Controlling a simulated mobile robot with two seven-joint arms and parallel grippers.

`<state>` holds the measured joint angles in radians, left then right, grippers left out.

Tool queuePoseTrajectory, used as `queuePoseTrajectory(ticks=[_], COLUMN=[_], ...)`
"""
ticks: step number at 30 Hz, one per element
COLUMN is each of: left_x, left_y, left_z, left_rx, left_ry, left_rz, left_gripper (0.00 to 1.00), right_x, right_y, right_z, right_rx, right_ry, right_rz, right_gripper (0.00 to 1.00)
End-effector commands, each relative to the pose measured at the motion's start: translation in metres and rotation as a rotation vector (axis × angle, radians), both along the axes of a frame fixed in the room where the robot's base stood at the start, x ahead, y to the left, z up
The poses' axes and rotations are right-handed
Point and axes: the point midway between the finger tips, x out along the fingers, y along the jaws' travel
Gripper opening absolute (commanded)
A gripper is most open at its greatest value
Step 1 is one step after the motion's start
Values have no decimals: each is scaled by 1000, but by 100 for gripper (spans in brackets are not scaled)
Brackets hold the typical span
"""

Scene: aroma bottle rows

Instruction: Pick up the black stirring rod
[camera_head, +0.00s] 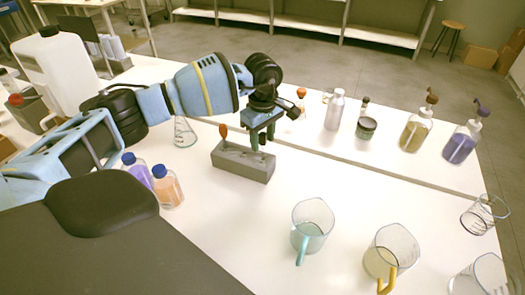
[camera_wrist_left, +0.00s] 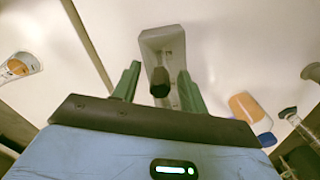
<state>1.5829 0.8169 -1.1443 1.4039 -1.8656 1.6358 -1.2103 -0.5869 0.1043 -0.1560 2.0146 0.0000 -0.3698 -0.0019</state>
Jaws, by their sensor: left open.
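The grey holder block (camera_head: 240,165) stands on the white table, and an orange-topped rod (camera_head: 223,131) stands up at its left end. My left gripper (camera_head: 262,138) points down over the block's right part. In the left wrist view, the black top of the stirring rod (camera_wrist_left: 159,82) shows between the two green fingers of my left gripper (camera_wrist_left: 158,88), with a gap on both sides. The fingers are open. The grey block also shows behind it (camera_wrist_left: 163,40). In the head view the black rod is mostly hidden by the gripper.
Bottles with blue caps (camera_head: 167,186) stand left of the block, near a glass flask (camera_head: 184,133). A clear jug with a blue handle (camera_head: 312,225) and another with a yellow handle (camera_head: 390,252) stand at front right. Several bottles, including a silver one (camera_head: 335,110), line the back.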

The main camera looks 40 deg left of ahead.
Motion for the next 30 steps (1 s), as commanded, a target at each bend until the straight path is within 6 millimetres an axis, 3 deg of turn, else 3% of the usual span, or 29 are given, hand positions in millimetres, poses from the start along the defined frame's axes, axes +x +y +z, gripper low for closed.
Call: queuePoseTrajectory(ticks=[9, 19, 26, 30], left_x=[0, 0, 0, 1], left_y=[0, 0, 0, 0], left_z=[-5, -5, -4, 8], left_rx=[0, 0, 0, 0], left_ry=[-1, -1, -2, -3], left_rz=[0, 0, 0, 0], left_gripper=[42, 1, 1, 1], right_x=[-1, -2, -3, -3], right_y=[0, 0, -1, -1], right_z=[0, -1, -1, -2], right_rx=[0, -1, -1, -2], right_ry=[2, 5, 7, 8], right_rz=[0, 0, 1, 1], right_gripper=[88, 88, 88, 88])
